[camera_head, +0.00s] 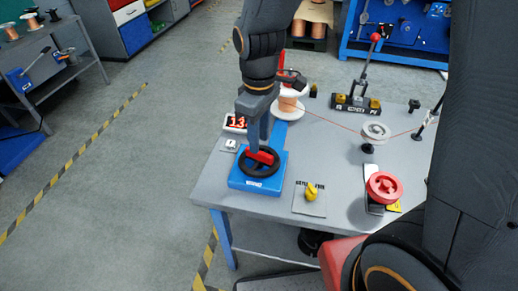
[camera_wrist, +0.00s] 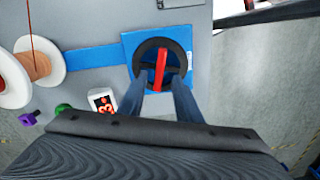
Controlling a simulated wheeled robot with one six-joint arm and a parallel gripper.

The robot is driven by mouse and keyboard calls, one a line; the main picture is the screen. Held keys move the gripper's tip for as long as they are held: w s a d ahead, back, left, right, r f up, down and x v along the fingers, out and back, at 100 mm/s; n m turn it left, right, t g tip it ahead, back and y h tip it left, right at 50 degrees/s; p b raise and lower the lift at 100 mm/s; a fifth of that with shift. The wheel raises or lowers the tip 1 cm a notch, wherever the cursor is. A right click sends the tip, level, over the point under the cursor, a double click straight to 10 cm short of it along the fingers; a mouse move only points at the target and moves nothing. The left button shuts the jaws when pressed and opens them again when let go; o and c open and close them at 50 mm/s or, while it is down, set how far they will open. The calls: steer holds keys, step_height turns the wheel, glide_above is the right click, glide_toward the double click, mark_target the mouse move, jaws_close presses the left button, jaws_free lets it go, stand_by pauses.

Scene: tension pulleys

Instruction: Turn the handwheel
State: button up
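The handwheel (camera_head: 247,171) is a black ring with a red bar (camera_wrist: 161,68) across its middle. It sits on a blue base (camera_head: 257,184) at the table's near left corner. My gripper (camera_head: 259,151) reaches down to the wheel from above. In the wrist view, its two fingers (camera_wrist: 163,86) stand apart at the near end of the red bar, one on each side. The gripper looks open; whether a finger touches the bar is unclear. The fingers hide part of the ring.
A small display with red digits (camera_head: 235,122) stands behind the wheel, near a spool (camera_head: 290,103). A yellow knob (camera_head: 311,191) on a plate and a red pulley (camera_head: 384,187) are to the right. A thin wire runs to a grey pulley (camera_head: 375,131). The table's front edge is close.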

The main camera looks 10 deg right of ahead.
mark_target(259, 158)
steer(key=shift+f, duration=2.3)
jaws_close()
steer(key=shift+p, duration=0.3)
